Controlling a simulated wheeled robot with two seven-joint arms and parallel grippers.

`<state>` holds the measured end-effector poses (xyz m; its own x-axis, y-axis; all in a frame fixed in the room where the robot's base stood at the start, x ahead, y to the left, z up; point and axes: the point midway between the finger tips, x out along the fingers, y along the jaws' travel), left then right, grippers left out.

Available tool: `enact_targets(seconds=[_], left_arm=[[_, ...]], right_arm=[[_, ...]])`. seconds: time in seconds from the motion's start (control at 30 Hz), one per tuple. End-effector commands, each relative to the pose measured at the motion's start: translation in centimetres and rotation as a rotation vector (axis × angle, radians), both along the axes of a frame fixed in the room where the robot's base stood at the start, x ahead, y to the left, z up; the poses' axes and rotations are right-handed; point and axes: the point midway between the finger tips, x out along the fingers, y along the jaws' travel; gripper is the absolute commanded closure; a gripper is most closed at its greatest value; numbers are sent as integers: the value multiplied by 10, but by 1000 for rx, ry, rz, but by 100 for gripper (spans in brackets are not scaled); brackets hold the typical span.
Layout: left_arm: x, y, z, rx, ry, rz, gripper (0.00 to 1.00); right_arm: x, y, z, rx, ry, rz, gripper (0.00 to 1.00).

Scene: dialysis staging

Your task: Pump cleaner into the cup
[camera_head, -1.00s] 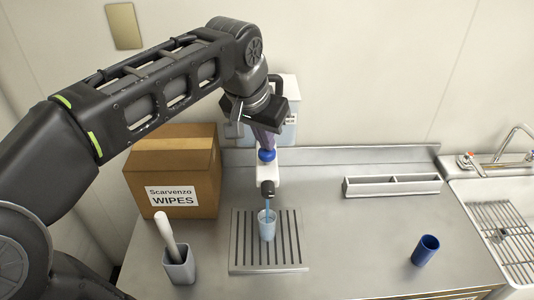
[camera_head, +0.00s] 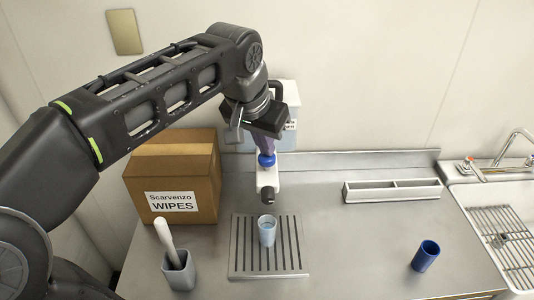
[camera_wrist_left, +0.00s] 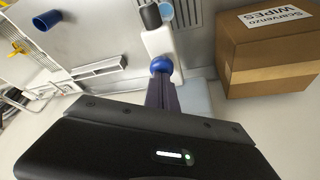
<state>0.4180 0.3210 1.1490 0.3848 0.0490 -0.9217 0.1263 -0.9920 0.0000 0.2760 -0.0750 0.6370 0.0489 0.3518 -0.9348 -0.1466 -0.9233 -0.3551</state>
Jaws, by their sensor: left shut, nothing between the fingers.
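A clear cup (camera_head: 267,230) with pale blue liquid stands upright on a slatted drip tray (camera_head: 238,262). Behind it is a white cleaner dispenser (camera_head: 267,178) with a dark nozzle pointing toward the cup and a blue pump knob (camera_head: 266,160). My left gripper (camera_head: 265,150) is shut and empty, fingertips down at the top of the blue knob. In the left wrist view the blue knob (camera_wrist_left: 161,65) shows right at the fingertips; I cannot tell whether they touch. The cup (camera_wrist_left: 166,10) is partly cut off there. My right gripper is not in view.
A wipes box (camera_head: 172,180) stands left of the dispenser. A grey holder (camera_head: 180,272) with a white-handled tool is at front left. The counter between is clear.

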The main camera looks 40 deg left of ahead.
Motion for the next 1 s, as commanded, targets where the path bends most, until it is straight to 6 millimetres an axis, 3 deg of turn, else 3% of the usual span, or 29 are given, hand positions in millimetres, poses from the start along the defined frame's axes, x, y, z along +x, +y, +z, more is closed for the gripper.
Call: enact_targets(seconds=[0.3, 1.0], left_arm=[[0, 0, 19, 0, 1, 0, 100], [0, 0, 19, 0, -1, 0, 100]], right_arm=[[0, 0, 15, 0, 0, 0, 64], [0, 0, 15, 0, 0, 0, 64]])
